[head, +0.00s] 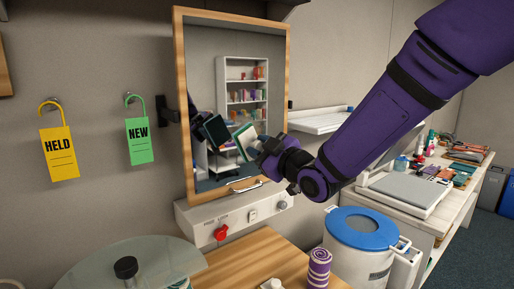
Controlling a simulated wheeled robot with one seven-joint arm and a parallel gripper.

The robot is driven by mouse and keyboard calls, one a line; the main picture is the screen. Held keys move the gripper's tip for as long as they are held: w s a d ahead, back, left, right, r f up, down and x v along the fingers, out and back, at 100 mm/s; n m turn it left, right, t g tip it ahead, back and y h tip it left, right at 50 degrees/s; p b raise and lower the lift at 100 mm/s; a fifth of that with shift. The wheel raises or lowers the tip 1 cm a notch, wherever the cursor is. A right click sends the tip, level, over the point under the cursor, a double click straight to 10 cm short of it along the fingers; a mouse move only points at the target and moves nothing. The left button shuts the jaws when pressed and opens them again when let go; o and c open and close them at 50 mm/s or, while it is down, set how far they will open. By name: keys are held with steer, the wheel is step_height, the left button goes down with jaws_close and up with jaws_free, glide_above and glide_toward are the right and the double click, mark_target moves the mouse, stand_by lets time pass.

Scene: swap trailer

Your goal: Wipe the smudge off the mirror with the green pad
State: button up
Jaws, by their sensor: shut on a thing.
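The mirror (203,60) has a wooden frame and hangs on the wall, tilted on a side bracket. My gripper (258,149) is in front of its lower right part, shut on the green pad (246,141). The pad shows a pale face and a green edge. A dark reflection of the pad and gripper shows in the glass to the left, with a gap between it and the real pad, so the pad looks apart from the glass. A small brownish patch (245,184) shows low in the mirror; I cannot tell if it is the smudge or a reflection.
Below the mirror are a panel with a red knob (221,232) and a wooden counter (225,268). A blue-lidded bucket (362,228), a purple roll (319,268) and a round glass top (95,275) stand nearby. Yellow (59,155) and green (139,141) tags hang at left.

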mark_target(247, 143)
steer(key=shift+f+x, duration=0.15)
steer(key=shift+x, duration=1.15)
steer(key=shift+f+x, duration=0.15)
steer(key=shift+x, duration=1.2)
steer(key=shift+x, duration=1.05)
steer(key=shift+w+d+f, duration=0.1)
steer(key=shift+w+d, duration=0.05)
steer(key=shift+d, duration=0.05)
steer(key=w+d, duration=0.2)
steer(key=d, duration=0.1)
steer(key=shift+d, duration=0.2)
steer(key=shift+w+d, duration=0.1)
steer(key=shift+w+d, duration=0.75)
steer(key=shift+d, duration=0.3)
steer(key=shift+w+d, duration=0.75)
steer(key=shift+d, duration=0.3)
steer(key=shift+w+d, duration=0.75)
steer(key=shift+d, duration=0.3)
steer(key=shift+a, duration=0.1)
